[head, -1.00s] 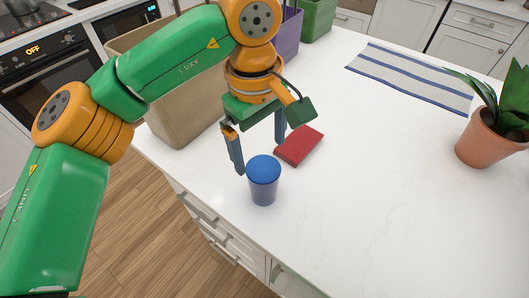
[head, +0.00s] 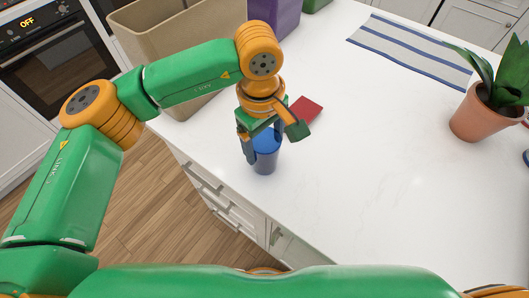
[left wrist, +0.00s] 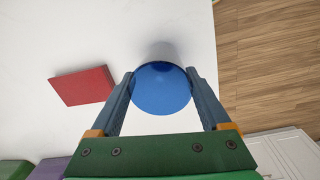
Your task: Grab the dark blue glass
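The dark blue glass (head: 265,162) stands upright on the white counter near its left edge. In the left wrist view its round blue top (left wrist: 161,88) lies between my two fingers. My left gripper (head: 265,148) has come down around the glass, one finger on each side. In the left wrist view the fingers of my left gripper (left wrist: 160,74) run close along both sides of the glass. I cannot tell whether they press on it or leave a thin gap. My right gripper is not in view.
A red block (head: 304,109) lies on the counter just behind the glass. A beige bin (head: 150,40) and a purple bin (head: 284,18) stand at the back left. A striped cloth (head: 410,50) and a potted plant (head: 475,118) are on the right. The middle counter is clear.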

